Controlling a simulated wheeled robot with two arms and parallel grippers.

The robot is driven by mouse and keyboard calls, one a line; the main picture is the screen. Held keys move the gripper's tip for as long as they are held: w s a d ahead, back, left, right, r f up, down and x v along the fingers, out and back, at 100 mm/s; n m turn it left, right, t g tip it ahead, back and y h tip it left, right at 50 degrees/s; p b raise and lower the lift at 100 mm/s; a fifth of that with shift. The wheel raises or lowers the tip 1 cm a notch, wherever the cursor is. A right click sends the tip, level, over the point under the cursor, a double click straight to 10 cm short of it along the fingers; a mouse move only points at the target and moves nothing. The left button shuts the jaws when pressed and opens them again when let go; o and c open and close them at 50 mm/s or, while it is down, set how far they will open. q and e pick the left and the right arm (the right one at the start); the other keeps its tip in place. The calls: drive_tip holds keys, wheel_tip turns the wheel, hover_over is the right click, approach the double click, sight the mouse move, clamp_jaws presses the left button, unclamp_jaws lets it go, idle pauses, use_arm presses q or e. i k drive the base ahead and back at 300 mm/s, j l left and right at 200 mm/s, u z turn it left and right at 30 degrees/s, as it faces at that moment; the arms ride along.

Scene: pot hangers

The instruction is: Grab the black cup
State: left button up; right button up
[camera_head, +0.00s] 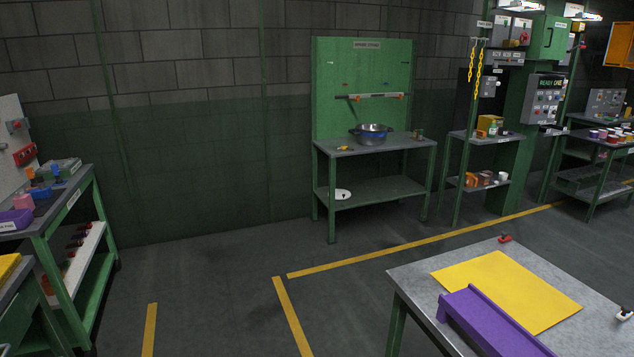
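I cannot make out a black cup for certain in the head view. Several small cup-like items (608,135) in mixed colours stand on a far table at the right edge, too small to tell apart. A white cup (502,176) stands on the lower shelf of the green rack. A small dark can-like item (420,135) stands on the back workbench, right of a metal pot (370,134) with a blue band. Neither of my grippers is in view.
A metal table (412,284) with a yellow sheet (505,287) and a purple channel-shaped piece (490,322) fills the lower right. The green workbench (335,151) stands against the back wall. A cluttered bench (75,190) is at left. The floor (215,290) between is clear.

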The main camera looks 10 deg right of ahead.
sight(502, 131)
drive_tip(key=i+j, duration=0.2)
drive_tip(key=i, duration=0.65)
drive_tip(key=i+j+u, duration=0.1)
drive_tip(key=i, duration=0.75)
drive_tip(key=i+j+u, duration=0.1)
drive_tip(key=i, duration=0.8)
drive_tip(key=i+l+z, duration=0.15)
drive_tip(key=i+z, duration=0.6)
drive_tip(key=i, duration=0.25)
drive_tip(key=i+j+z, duration=0.15)
drive_tip(key=i+z, duration=0.25)
drive_tip(key=i+j+z, duration=0.35)
drive_tip(key=i, duration=0.2)
drive_tip(key=i+l+z, duration=0.25)
drive_tip(key=i+z, duration=0.55)
drive_tip(key=i, duration=0.25)
drive_tip(key=i+z, duration=0.45)
drive_tip(key=i+j, duration=0.05)
